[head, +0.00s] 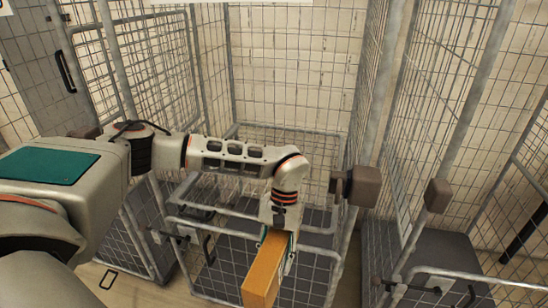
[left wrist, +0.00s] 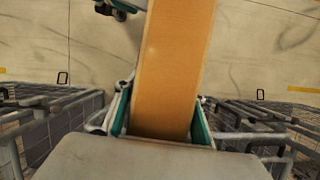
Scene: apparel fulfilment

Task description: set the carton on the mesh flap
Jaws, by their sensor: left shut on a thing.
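My left gripper (head: 278,228) reaches in from the left and points down, shut on a long orange-brown carton (head: 264,270). The carton is held in the air, near the front of the middle mesh cage. In the left wrist view the carton (left wrist: 172,65) sits between the two teal-lined fingers (left wrist: 161,118) and extends away from them. A mesh panel (head: 290,148) is inside the middle cage, partly hidden behind my arm; I cannot tell for sure whether it is the flap. My right gripper is not in view.
The middle cage has tall mesh sides and a low mesh front (head: 225,247). Another cage with a dark base (head: 440,255) stands to the right, and one more is at the left. Bare floor (head: 125,288) shows at the lower left.

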